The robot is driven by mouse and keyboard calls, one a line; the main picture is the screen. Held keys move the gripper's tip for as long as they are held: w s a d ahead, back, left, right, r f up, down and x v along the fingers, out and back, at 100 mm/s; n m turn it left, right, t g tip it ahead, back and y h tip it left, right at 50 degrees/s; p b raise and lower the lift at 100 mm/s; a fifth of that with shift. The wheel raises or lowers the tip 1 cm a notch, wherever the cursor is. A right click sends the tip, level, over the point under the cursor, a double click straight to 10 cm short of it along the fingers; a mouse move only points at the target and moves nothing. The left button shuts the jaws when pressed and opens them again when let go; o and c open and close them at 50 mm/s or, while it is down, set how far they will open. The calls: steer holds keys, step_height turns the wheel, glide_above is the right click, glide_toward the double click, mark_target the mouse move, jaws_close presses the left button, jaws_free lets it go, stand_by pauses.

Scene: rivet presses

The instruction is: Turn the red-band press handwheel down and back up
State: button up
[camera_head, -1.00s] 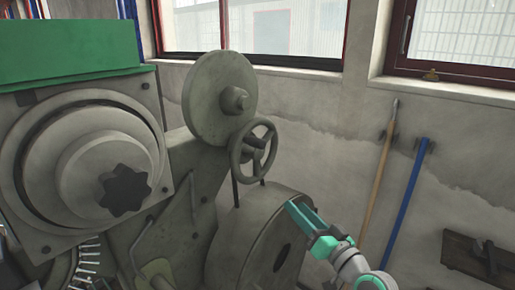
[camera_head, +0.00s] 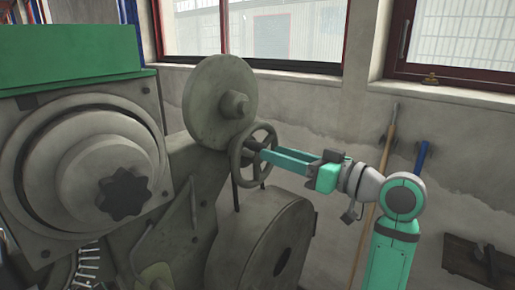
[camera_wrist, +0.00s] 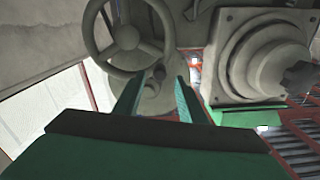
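A grey spoked handwheel (camera_head: 252,155) stands upright on the side of a grey press (camera_head: 180,200). The press has a green top block (camera_head: 70,65); I see no red band on it. The handwheel also shows in the wrist view (camera_wrist: 128,38), at the upper left. My gripper (camera_head: 268,155) reaches in from the right, its fingertips overlapping the wheel's right rim. In the wrist view, my fingers (camera_wrist: 156,90) are apart, with a small grey rounded part (camera_wrist: 153,84) behind the gap. I cannot tell whether they touch the wheel.
A large grey disc (camera_head: 222,100) stands above the handwheel, and a big drum (camera_head: 265,240) lies below it. A dark star knob (camera_head: 123,194) is at the left. A wooden pole (camera_head: 378,180) and a blue pole (camera_head: 421,160) lean on the wall behind my arm.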

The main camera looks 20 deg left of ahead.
mark_target(257, 148)
steer(key=x, duration=0.6)
steer(key=shift+w+a, duration=0.15)
steer(key=shift+a, duration=0.25)
steer(key=shift+c, duration=0.2)
jaws_close()
